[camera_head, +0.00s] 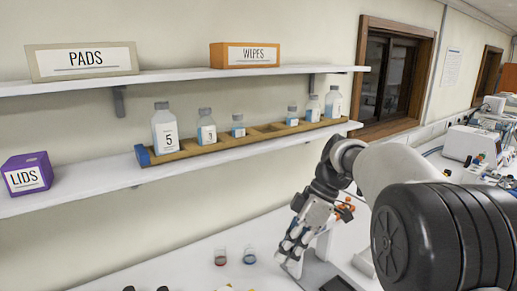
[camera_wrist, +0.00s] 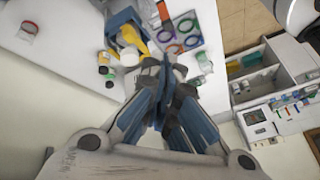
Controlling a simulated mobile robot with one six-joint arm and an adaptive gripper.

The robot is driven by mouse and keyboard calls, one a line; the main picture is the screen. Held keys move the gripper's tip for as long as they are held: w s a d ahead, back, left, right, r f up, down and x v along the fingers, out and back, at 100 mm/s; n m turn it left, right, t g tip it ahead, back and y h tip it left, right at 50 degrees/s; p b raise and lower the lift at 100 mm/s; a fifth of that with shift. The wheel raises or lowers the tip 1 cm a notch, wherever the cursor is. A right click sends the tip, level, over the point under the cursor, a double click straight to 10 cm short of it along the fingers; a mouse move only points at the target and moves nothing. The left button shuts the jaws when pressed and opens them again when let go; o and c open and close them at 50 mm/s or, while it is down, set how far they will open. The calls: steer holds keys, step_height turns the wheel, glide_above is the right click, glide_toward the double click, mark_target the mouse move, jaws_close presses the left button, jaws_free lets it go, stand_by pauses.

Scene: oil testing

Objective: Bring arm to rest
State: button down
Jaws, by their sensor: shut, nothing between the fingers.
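My arm (camera_head: 385,172) reaches in from the right of the head view and bends down in front of the lower shelf. My gripper (camera_head: 290,258) points down over the white bench, below the shelf. In the wrist view my gripper (camera_wrist: 168,72) has its fingers together, with nothing between them. The bench surface lies beyond the fingertips; the exact gap to it cannot be told.
The lower shelf (camera_head: 98,190) bears a wooden rack (camera_head: 265,132) of bottles and a purple LIDS box (camera_head: 27,174). PADS (camera_head: 83,61) and WIPES (camera_head: 245,54) boxes stand on the upper shelf. Two small containers (camera_head: 220,257) (camera_head: 249,257) stand left of my gripper.

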steer(key=s+d+m+t+h+b, duration=0.35)
steer(key=s+m, duration=0.55)
steer(key=s, duration=0.5)
steer(key=s+d+f+m+t+h+b, duration=0.1)
steer(key=s+d+f+m+t+b, duration=0.2)
steer(key=s+f+m, duration=0.4)
steer(key=s+f, duration=0.1)
steer(key=s, duration=0.3)
steer(key=shift+s+d+f+t+h+b, duration=0.15)
steer(key=shift+d+f+t+h+b, duration=0.2)
steer(key=shift+d+f, duration=0.05)
steer(key=c, duration=2.4)
jaws_free()
